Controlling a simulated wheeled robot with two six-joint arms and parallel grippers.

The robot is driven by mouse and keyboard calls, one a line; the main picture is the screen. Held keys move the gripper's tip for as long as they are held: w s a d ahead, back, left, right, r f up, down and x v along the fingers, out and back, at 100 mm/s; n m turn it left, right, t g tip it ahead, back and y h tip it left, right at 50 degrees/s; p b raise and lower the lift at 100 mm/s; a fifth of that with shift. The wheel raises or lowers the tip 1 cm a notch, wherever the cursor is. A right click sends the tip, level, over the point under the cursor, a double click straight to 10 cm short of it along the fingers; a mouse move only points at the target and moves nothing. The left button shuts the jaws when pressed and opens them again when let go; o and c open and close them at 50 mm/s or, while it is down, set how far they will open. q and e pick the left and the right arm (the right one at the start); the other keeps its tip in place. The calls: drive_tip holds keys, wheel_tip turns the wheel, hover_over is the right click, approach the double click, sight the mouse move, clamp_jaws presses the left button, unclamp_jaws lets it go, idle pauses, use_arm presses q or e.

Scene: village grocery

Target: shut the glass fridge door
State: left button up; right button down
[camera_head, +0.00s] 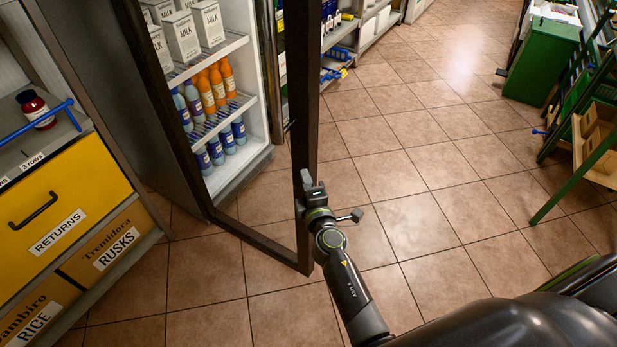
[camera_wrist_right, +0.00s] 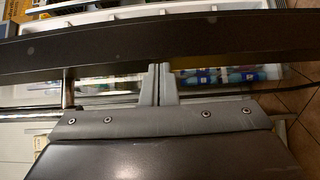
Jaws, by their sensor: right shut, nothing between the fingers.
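The glass fridge door (camera_head: 303,110) stands open, its dark frame reaching out from the fridge (camera_head: 240,172) over the floor tiles. Milk cartons and bottles on the fridge shelves show through its glass. My right gripper (camera_head: 307,180) is at the free upright edge of the door, low down, with its fingers shut and empty. In the right wrist view the shut fingers (camera_wrist_right: 160,84) point at the dark door frame (camera_wrist_right: 110,48), which crosses the picture. They look very close to it; I cannot tell if they touch. My left gripper is not in view.
A yellow returns drawer (camera_head: 70,195) and a shelf with a dark red jar (camera_head: 35,108) are at the left. A green bin (camera_head: 541,60) and a green wooden rack (camera_head: 590,150) stand at the right. The tiled floor (camera_head: 420,160) between is clear.

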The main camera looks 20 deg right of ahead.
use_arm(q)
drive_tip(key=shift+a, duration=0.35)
